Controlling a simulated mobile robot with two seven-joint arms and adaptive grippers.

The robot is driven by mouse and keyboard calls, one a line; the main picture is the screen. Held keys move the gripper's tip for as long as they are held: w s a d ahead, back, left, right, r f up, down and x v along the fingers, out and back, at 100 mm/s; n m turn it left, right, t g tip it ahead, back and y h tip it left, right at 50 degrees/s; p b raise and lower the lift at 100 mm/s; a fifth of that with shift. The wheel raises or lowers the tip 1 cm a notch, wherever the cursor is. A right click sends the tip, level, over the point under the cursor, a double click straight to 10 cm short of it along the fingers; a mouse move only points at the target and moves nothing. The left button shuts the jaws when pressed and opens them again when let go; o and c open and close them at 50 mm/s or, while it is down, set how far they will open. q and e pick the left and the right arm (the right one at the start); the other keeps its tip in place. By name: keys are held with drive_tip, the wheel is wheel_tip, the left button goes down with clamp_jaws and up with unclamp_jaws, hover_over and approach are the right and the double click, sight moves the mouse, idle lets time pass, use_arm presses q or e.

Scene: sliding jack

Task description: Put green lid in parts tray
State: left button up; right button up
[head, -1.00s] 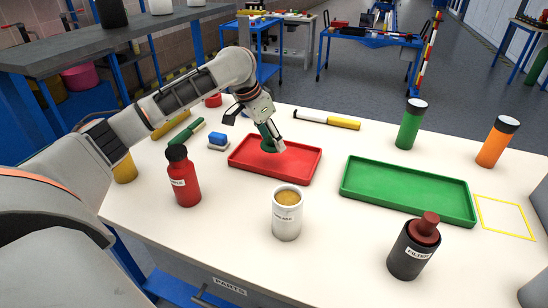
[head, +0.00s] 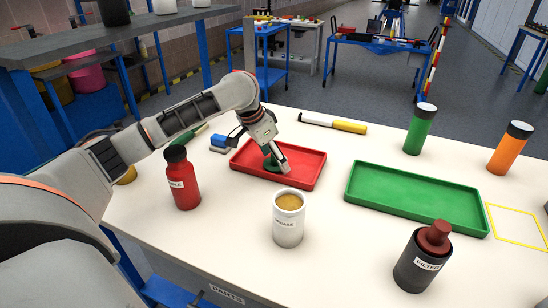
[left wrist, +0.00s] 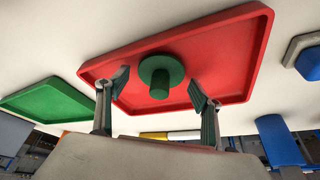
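The green lid (head: 272,162), a round disc with a knob, sits in the red tray (head: 306,176) left of the table's middle. In the left wrist view the lid (left wrist: 161,74) shows against the red tray floor (left wrist: 215,50), its knob pointing toward the camera. My left gripper (head: 276,160) is over the tray at the lid. Its fingers in the left wrist view (left wrist: 158,95) are spread, with a gap on each side of the lid's knob. The gripper partly hides the lid in the head view. My right gripper is in neither view.
A red bottle (head: 183,180), a white mug-like can (head: 288,220) and a dark filter canister (head: 420,262) stand in front. A green tray (head: 420,195) lies to the right, empty. Green (head: 419,132) and orange (head: 508,150) bottles stand behind it.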

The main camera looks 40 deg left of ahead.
sight(271, 165)
use_arm(q)
drive_tip(key=p+v, duration=0.1)
drive_tip(key=v, duration=0.3)
drive_tip(key=shift+w+r+p, duration=0.15)
drive_tip(key=shift+r+p, duration=0.1)
drive_tip(key=shift+p, duration=0.15)
drive_tip(key=p+v, duration=0.3)
drive_tip(key=v, duration=0.4)
drive_tip(key=shift+s+r, duration=0.3)
drive_tip(key=shift+s, duration=0.05)
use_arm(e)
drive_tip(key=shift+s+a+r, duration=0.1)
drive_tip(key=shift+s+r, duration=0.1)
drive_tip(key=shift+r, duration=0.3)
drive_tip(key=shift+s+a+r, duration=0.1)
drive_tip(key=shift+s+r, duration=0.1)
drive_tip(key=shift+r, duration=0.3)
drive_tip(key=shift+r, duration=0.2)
